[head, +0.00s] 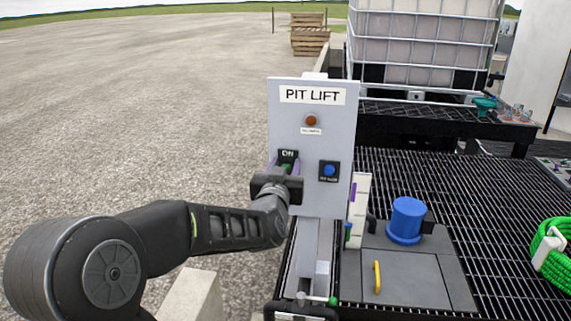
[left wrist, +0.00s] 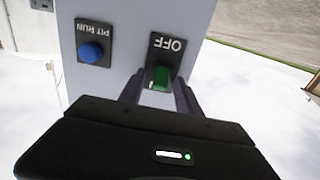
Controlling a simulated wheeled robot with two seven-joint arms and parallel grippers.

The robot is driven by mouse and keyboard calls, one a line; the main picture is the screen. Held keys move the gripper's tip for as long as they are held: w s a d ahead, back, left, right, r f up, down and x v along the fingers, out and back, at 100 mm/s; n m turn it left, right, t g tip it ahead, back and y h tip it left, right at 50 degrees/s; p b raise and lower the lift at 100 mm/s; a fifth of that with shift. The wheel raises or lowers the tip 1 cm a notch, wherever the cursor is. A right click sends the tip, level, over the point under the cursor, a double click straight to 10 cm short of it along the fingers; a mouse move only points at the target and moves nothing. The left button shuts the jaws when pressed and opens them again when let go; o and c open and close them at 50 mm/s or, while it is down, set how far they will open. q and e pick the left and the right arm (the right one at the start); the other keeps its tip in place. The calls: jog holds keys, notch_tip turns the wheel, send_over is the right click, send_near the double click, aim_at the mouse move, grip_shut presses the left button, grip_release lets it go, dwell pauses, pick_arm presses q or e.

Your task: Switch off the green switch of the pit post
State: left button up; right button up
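The pit post is a grey panel (head: 309,207) labelled PIT LIFT, upright at the centre of the head view. Its green switch (head: 286,168) sits on a black plate, with ON above it. In the left wrist view, where the post appears upside down, the green switch (left wrist: 161,77) shows beside the word OFF at the plate's other end. My left gripper (head: 285,166) is at the switch, one finger on each side. The fingers are apart; I cannot tell whether they touch it. Which way the switch is tipped is unclear. My right gripper is out of view.
A blue button (head: 329,170) is right of the switch, with a reddish lamp (head: 311,120) above. Behind and right are a black grating (head: 450,185), a blue cap (head: 407,220), a green hose (head: 552,252) and a caged tank (head: 422,45). Open gravel lies left.

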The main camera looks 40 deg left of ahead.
pick_arm(q)
jog(key=shift+c, duration=0.3)
grip_shut()
dwell(0.3)
